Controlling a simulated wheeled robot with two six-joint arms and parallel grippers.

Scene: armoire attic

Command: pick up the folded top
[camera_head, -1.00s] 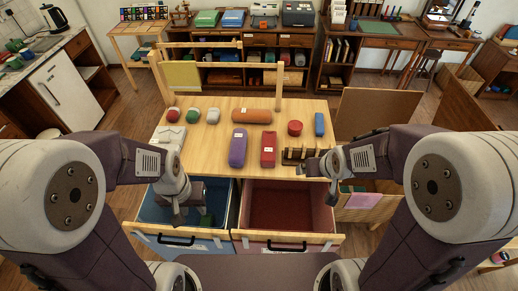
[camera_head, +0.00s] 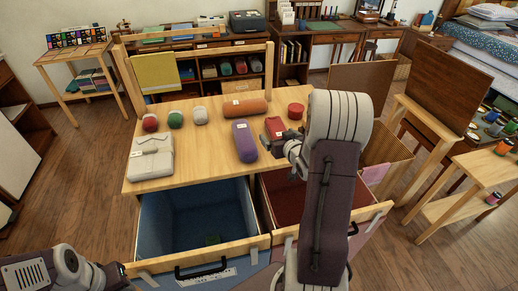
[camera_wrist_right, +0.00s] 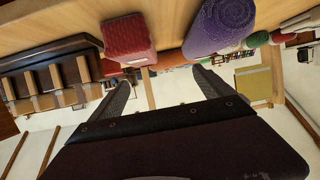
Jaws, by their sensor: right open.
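I cannot tell for sure which thing is the folded top. A red block-shaped bundle (camera_head: 274,127) with a pale label lies on the wooden table; it also shows in the right wrist view (camera_wrist_right: 128,40). A pale grey-white flat piece (camera_head: 151,160) lies at the table's left front corner. My right gripper (camera_head: 270,141) is at the table's front edge, close to the red bundle. In the right wrist view its jaws (camera_wrist_right: 164,88) are apart with nothing between them, with the red bundle beyond. My left gripper (camera_head: 117,274) is low at the bottom left, its fingers unclear.
A purple roll (camera_head: 244,141) lies left of the red bundle, an orange roll (camera_head: 245,106) behind. Below the table's front edge, a blue-lined drawer (camera_head: 152,222) and a red-lined drawer (camera_head: 283,190) stand open. A pink cloth (camera_head: 375,174) hangs at a wicker basket (camera_head: 388,146).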

